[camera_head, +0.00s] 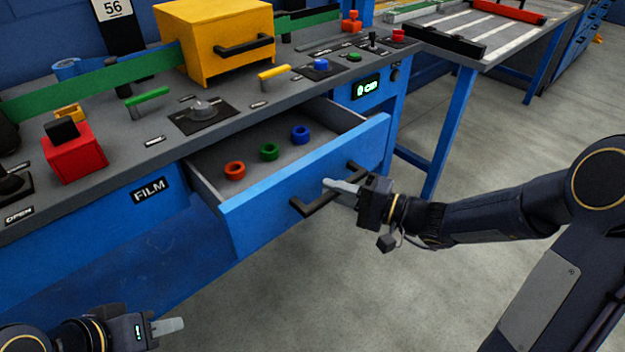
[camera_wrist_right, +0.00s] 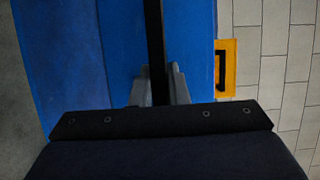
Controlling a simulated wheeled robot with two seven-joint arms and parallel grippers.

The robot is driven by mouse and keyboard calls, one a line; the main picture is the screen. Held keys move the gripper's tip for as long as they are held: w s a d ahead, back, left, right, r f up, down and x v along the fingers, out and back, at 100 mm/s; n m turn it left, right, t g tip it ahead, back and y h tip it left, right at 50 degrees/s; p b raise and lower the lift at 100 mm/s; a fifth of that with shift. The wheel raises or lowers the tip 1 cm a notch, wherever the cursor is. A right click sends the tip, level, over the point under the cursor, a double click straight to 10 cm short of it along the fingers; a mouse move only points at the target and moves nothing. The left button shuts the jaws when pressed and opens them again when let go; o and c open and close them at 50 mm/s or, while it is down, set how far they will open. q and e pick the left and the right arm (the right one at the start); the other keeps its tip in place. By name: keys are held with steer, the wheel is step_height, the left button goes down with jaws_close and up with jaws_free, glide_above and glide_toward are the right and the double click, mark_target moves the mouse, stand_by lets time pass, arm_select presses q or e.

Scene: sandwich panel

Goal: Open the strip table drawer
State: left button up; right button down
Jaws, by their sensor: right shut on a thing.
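The blue drawer (camera_head: 300,190) stands pulled out from the blue bench, with its grey inside showing. Orange (camera_head: 234,170), green (camera_head: 269,152) and blue (camera_head: 301,134) rings lie in it. A black bar handle (camera_head: 313,204) is on its front. My right gripper (camera_head: 335,187) is shut on this handle. In the right wrist view the dark handle bar (camera_wrist_right: 154,45) runs between the fingers (camera_wrist_right: 158,88). My left gripper (camera_head: 168,326) is low at the left, away from the drawer; its finger gap is not clear.
A yellow box (camera_head: 215,40) with a black handle, a red block (camera_head: 74,152) and several controls stand on the bench top (camera_head: 120,130). A second table (camera_head: 500,35) stands at the back right. The floor (camera_head: 300,290) in front of the drawer is clear.

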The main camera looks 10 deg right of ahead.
steer(key=shift+s+d+b, duration=0.25)
steer(key=shift+s+d, duration=0.65)
steer(key=shift+s, duration=0.35)
steer(key=shift+s+d+b, duration=0.25)
steer(key=shift+s+d, duration=0.65)
steer(key=shift+s, duration=0.3)
steer(key=c, duration=1.4)
jaws_free()
steer(key=v, duration=0.7)
steer(key=shift+d+p, duration=0.4)
steer(key=shift+p, duration=0.05)
steer(key=shift+s, duration=0.15)
